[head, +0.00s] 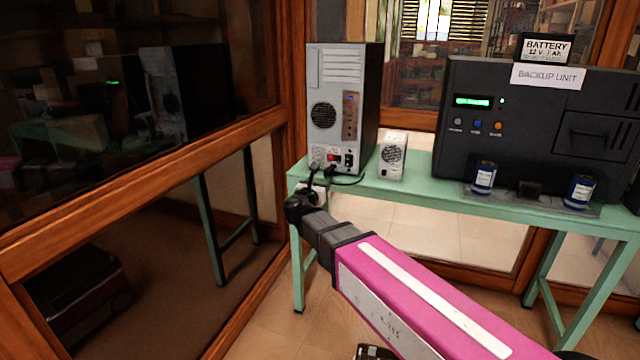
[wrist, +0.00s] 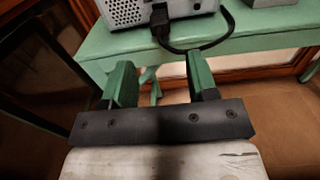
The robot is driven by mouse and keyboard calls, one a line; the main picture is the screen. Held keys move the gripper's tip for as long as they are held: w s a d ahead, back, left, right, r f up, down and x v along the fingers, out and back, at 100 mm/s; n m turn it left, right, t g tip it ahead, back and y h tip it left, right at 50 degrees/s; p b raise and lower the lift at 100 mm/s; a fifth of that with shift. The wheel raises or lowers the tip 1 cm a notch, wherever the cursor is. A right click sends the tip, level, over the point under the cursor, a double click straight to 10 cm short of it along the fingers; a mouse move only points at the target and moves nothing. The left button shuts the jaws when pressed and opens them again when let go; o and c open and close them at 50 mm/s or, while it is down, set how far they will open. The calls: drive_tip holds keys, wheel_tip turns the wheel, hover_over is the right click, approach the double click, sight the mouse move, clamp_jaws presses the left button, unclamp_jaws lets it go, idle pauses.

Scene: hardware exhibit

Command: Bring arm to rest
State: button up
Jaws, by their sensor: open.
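My arm, magenta with a white stripe, reaches from the lower right toward the left end of the green table (head: 430,200). My gripper (head: 315,178) is by that end, near the power cord (head: 345,181) of the grey computer tower (head: 328,90). In the wrist view my gripper (wrist: 160,82) has its two green fingers wide apart with nothing between them. Beyond the fingers are the green table edge (wrist: 115,45), the tower's lower back (wrist: 125,10) and a black plug (wrist: 159,18) with its cord. In the head view the fingertips are small and hard to make out.
A small white power supply (head: 392,158) stands beside the tower. A black backup unit (head: 540,120) with a battery (head: 545,49) on top fills the table's right part. Two blue cans (head: 484,178) stand in front of it. A wood-framed glass wall (head: 140,190) runs close on the left.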

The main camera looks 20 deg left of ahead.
drive_tip(key=d+f+m+g+h, duration=0.25)
drive_tip(key=d+f+m, duration=0.3)
drive_tip(key=d, duration=0.45)
drive_tip(key=d+f+m+g+h, duration=0.1)
drive_tip(key=d+f+m+g, duration=0.4)
drive_tip(key=d, duration=0.5)
drive_tip(key=d+f+m+g+h, duration=0.2)
drive_tip(key=d+f+m, duration=0.3)
drive_tip(key=d+m, duration=0.3)
drive_tip(key=s+d+f+m+g+y, duration=0.3)
drive_tip(key=s+d+f+m+g, duration=0.1)
drive_tip(key=d+m, duration=0.4)
drive_tip(key=s+d+f+m+g+y, duration=0.3)
drive_tip(key=s+d+f+m, duration=0.3)
drive_tip(key=s+d+m, duration=0.2)
drive_tip(key=shift+d+f+m+g+y, duration=0.35)
drive_tip(key=shift+d+f+g, duration=0.05)
drive_tip(key=shift+d+g, duration=0.35)
